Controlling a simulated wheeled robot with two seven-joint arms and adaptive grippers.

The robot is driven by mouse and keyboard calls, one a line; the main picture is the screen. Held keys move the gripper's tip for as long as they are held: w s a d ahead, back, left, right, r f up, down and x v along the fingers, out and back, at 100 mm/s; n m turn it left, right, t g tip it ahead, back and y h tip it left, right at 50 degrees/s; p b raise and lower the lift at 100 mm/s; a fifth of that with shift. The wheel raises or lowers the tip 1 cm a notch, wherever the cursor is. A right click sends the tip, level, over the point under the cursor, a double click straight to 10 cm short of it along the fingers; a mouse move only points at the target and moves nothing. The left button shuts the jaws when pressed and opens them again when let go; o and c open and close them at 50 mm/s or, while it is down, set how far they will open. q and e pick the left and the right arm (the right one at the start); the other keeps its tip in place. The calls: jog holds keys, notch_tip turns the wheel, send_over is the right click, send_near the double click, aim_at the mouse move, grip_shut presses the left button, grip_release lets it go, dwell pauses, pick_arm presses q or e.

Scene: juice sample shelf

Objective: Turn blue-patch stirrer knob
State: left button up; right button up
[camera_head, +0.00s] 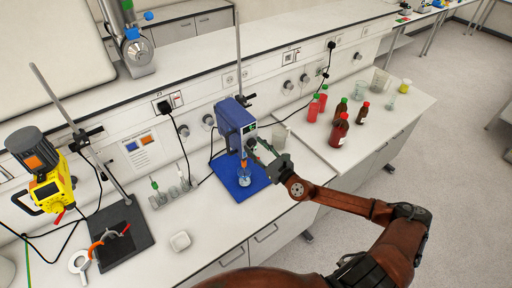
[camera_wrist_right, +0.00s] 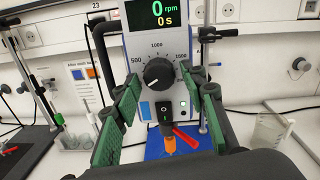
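The blue stirrer (camera_head: 235,122) stands on its rod over a blue base plate (camera_head: 240,180). In the right wrist view its grey front panel has a black knob (camera_wrist_right: 158,74) on a dial marked 500, 1000 and 1500. The white pointer line is toward the lower left. The display (camera_wrist_right: 157,12) reads 0 rpm and 0 s. My right gripper (camera_wrist_right: 163,92) is open and empty in front of the panel, its green-padded fingers to either side of the knob and apart from it. It also shows in the head view (camera_head: 264,154). My left gripper is not in view.
A yellow stirrer (camera_head: 42,180) with an orange patch stands at the left. A glass vessel (camera_head: 244,177) sits under the blue stirrer. Red-brown bottles (camera_head: 339,130) stand to the right. A tube rack (camera_head: 172,193) and a white dish (camera_head: 180,241) are left of the blue plate.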

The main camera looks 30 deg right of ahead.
jog(key=c, duration=0.9)
jog(key=shift+c, duration=0.2)
jog(key=m+b, duration=0.2)
jog(key=m, duration=0.1)
jog(key=shift+f+b, duration=0.2)
jog(key=shift+b, duration=0.15)
jog(key=shift+r+m+b, duration=0.1)
jog(key=shift+m+b, duration=0.3)
jog(key=shift+m, duration=1.7)
jog(key=m, duration=0.4)
jog(key=shift+a+r+m, duration=0.1)
jog(key=shift+r+m, duration=0.05)
jog(key=shift+m, duration=0.15)
jog(key=m, duration=0.3)
jog(key=m+h+p, duration=0.1)
jog(key=m, duration=0.2)
jog(key=shift+t, duration=0.3)
jog(key=shift+m, duration=0.4)
